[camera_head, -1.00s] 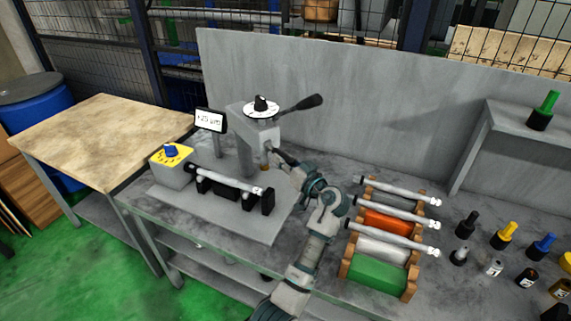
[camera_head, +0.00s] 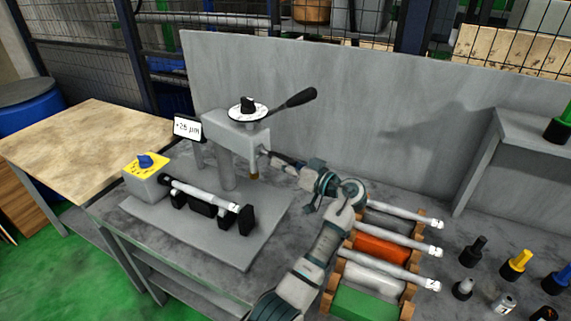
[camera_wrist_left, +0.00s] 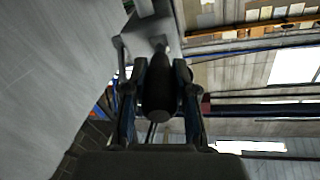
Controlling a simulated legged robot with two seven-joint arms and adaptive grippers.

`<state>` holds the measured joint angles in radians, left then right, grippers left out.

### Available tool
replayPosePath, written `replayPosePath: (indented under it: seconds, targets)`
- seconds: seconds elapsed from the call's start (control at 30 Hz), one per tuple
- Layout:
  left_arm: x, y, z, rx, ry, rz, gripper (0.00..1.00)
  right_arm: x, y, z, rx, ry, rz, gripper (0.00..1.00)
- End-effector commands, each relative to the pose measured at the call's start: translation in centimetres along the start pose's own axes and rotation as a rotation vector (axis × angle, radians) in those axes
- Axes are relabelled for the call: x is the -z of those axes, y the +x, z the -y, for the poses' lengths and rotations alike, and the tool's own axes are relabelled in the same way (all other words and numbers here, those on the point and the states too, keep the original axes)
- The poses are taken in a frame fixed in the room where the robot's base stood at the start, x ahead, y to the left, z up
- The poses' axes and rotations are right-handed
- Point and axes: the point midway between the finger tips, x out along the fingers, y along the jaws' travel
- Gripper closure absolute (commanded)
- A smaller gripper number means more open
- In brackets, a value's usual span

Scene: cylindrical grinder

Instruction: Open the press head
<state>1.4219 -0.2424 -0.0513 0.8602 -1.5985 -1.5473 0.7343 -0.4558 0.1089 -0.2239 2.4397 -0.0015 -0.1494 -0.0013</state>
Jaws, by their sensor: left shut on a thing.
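The grey press head (camera_head: 237,130) stands on a column over the base plate, with a dial on top and a brass-tipped plunger below it. A black-gripped lever (camera_head: 290,99) sticks out from its top to the upper right. My left gripper (camera_head: 292,164) is beside the head's right side, shut on a dark handle that points toward the head. In the left wrist view the dark, round-ended handle (camera_wrist_left: 159,90) sits between the two fingers, with a pale grey part beyond it. My right gripper is not in view.
A metal shaft (camera_head: 205,194) lies on black supports on the base plate, beside a yellow-topped control box (camera_head: 146,175). A small display (camera_head: 187,128) stands at the left. A wooden rack (camera_head: 327,290) with several shafts is right of my arm. Black, yellow and blue-handled gauges are farther right.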

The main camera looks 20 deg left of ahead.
Motion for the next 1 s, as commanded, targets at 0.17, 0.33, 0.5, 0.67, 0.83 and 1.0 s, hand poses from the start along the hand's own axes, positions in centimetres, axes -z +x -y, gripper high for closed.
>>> replayPosePath:
  seconds: [0.17, 0.33, 0.5, 0.67, 0.83, 1.0]
  targets:
    - [-0.2, 0.0, -0.1, -0.001, 0.003, 0.004, 1.0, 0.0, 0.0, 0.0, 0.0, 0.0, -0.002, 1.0]
    - [-0.3, 0.0, -0.1, -0.001, 0.003, 0.005, 0.68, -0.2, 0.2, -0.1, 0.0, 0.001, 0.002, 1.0]
    - [-0.2, 0.0, -0.1, -0.001, 0.002, 0.004, 0.48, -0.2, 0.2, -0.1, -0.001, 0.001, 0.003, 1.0]
    - [-0.1, 0.0, 0.0, 0.0, 0.001, 0.003, 0.48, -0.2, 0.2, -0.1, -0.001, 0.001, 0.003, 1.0]
    - [-0.1, -0.9, -0.1, -0.002, 0.001, 0.002, 0.48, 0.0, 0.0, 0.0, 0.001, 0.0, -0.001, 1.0]
    - [-0.1, -4.2, -0.2, -0.004, 0.002, 0.002, 0.48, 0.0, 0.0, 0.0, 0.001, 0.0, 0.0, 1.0]
